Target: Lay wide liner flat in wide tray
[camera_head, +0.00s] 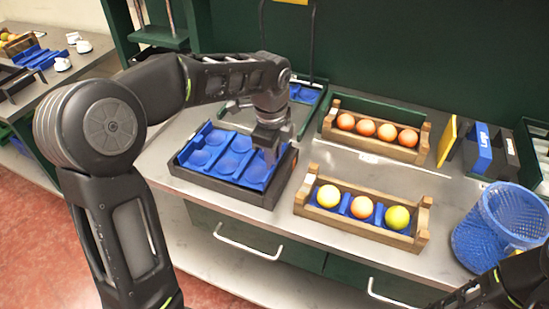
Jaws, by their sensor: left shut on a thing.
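The wide liner (212,153) is a blue sheet with several round cups. It lies inside the wide tray (221,190), a dark box near the counter's front edge. The liner's back left edge appears to sit a little higher than the tray wall. My left gripper (268,152) points down at the liner's right end and is shut on the liner there. The fingers hide part of that end. My right arm shows only at the lower right corner, and its gripper is out of the frame.
A wooden crate (300,205) with three fruits stands right of the tray. Another wooden crate (425,140) with several oranges stands behind it. A blue mesh basket (490,240) stands at the right. Upright colored boards (480,150) stand at the back right.

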